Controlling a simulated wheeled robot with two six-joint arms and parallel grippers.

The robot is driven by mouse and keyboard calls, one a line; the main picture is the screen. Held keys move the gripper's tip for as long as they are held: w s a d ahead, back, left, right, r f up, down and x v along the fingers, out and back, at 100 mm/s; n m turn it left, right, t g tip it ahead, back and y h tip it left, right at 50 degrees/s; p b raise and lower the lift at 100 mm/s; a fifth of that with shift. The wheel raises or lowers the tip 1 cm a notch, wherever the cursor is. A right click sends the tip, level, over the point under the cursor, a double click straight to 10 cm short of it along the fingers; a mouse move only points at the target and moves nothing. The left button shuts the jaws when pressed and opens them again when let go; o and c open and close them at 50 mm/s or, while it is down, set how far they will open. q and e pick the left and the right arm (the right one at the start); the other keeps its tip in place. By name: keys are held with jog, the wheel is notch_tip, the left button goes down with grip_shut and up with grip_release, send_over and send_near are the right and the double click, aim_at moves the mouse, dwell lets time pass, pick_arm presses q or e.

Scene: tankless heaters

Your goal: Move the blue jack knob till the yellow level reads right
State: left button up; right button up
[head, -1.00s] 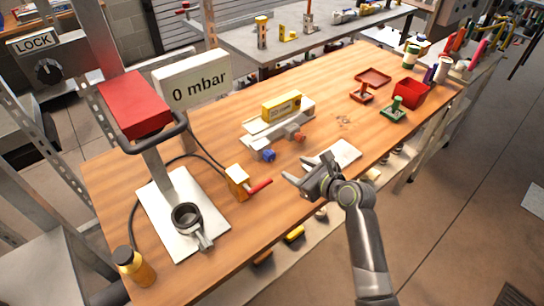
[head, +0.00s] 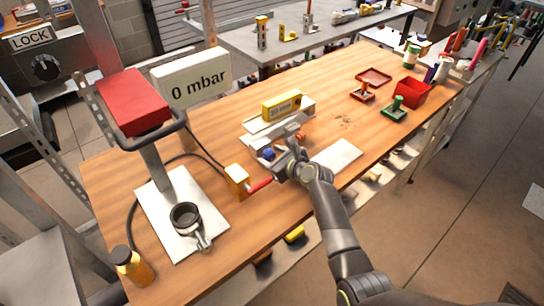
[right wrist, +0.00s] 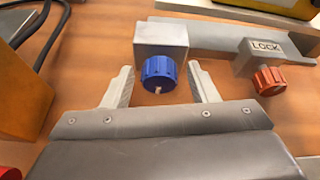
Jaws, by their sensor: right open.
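The yellow level (head: 282,105) lies on a grey levelling stand on the wooden bench; its reading is too small to make out. The blue jack knob (head: 268,154) is at the stand's near left corner. In the right wrist view the blue knob (right wrist: 159,75) sits between the fingertips of my right gripper (right wrist: 160,88), which is open with a gap on each side of the knob. In the head view my right gripper (head: 283,155) is beside the knob and partly covers the stand's front. My left gripper is out of view.
A red-orange lock knob (right wrist: 269,80) with a LOCK label is to the right on the same stand. A yellow-orange box (head: 237,180) with a red lever (head: 260,185) stands close at the left. A white sheet (head: 338,156) lies to the right.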

jog(key=shift+w, duration=0.1)
jog(key=c, duration=1)
jog(key=shift+o, duration=0.2)
jog(key=shift+r+m+y+p, duration=0.15)
jog(key=shift+m+y+p, duration=0.15)
jog(key=shift+m+p, duration=0.55)
jog(key=shift+d+m+g+y+p, duration=0.1)
jog(key=shift+m+g+y+p, duration=0.15)
jog(key=shift+g+y+p, duration=0.3)
jog(key=shift+f+m+y+p, duration=0.25)
jog(key=shift+m+p, duration=0.05)
jog(key=shift+m, duration=0.6)
jog(key=o, duration=1)
jog(key=shift+w, duration=0.1)
jog(key=shift+c, duration=0.2)
